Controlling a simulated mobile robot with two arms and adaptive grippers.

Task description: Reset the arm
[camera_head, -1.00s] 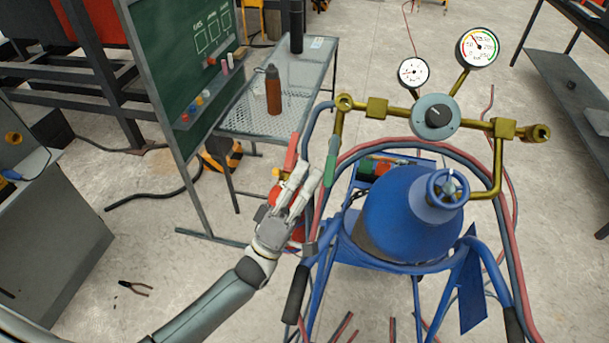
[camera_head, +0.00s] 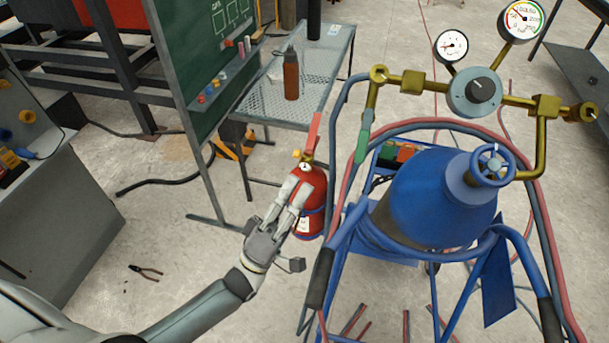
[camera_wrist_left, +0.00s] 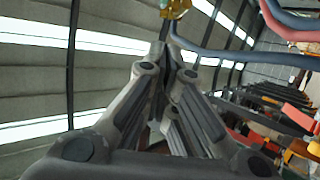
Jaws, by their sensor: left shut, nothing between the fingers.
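My left arm comes in from the lower left of the head view. My left gripper (camera_head: 301,184) is light grey, shut and empty, pointing up and away from me. It overlaps the left side of a red fire extinguisher (camera_head: 313,200) in the picture; whether it touches it cannot be told. In the left wrist view the closed fingers (camera_wrist_left: 163,60) come together with nothing between them. My right gripper is in neither view.
A blue gas cylinder (camera_head: 440,200) on a blue trolley with brass regulator and gauges (camera_head: 475,90) stands close on the right. A mesh table (camera_head: 265,100) with a brown bottle (camera_head: 291,75) and a green board (camera_head: 200,55) are behind. Pliers (camera_head: 146,271) lie on the floor.

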